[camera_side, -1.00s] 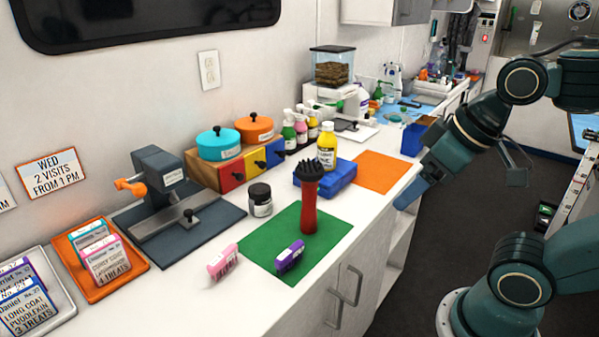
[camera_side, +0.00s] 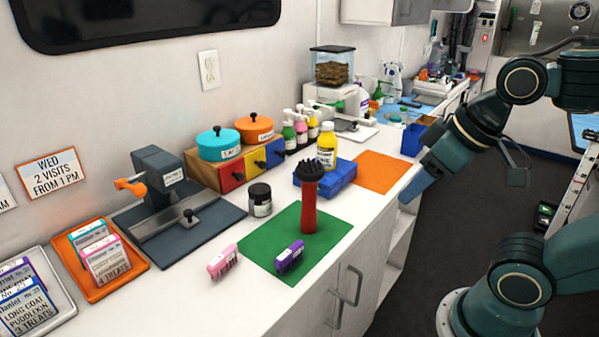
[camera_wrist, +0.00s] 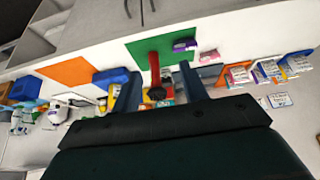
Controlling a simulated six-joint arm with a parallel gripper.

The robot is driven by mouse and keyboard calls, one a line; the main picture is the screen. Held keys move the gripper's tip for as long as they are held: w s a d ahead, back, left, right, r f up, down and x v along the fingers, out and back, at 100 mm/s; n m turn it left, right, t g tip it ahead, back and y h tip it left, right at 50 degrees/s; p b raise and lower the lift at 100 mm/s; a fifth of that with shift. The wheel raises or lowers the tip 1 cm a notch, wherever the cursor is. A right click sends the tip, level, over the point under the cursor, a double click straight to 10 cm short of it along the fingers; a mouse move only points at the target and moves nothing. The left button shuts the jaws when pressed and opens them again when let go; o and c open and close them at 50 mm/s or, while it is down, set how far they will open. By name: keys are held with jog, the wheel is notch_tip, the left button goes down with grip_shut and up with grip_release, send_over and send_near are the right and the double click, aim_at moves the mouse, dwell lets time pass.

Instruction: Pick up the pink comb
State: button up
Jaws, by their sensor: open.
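The pink comb (camera_side: 223,261) lies on the white counter just left of the green mat (camera_side: 268,234) in the side view. It also shows small in the wrist view (camera_wrist: 209,56), beside a similar purple comb (camera_wrist: 185,45). That purple comb (camera_side: 289,257) rests on the mat's front part in the side view. My gripper (camera_side: 411,190) is at the right, off the counter's front edge and well away from the pink comb. In the wrist view, my gripper's two blue fingers (camera_wrist: 159,72) are spread apart with nothing held.
A red-handled brush (camera_side: 309,208) stands upright on the green mat. A grey press (camera_side: 163,178) and an orange card tray (camera_side: 67,253) stand left. Counter in front of the pink comb is clear.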

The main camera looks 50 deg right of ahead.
jog(key=shift+w, duration=0.1)
jog(key=n+g+y, duration=0.5)
jog(key=n+g, duration=0.1)
jog(key=n, duration=1.4)
send_over(223, 256)
jog(key=d, duration=0.5)
notch_tip(223, 256, down, 10)
jog(key=shift+w+a, duration=0.15)
jog(key=shift+w, duration=0.2)
jog(key=shift+f, duration=0.15)
jog(key=shift+h, duration=0.3)
jog(key=x, duration=0.8)
jog(key=shift+s+a+f, duration=0.1)
jog(key=shift+a+f, duration=0.05)
jog(key=shift+f, duration=0.05)
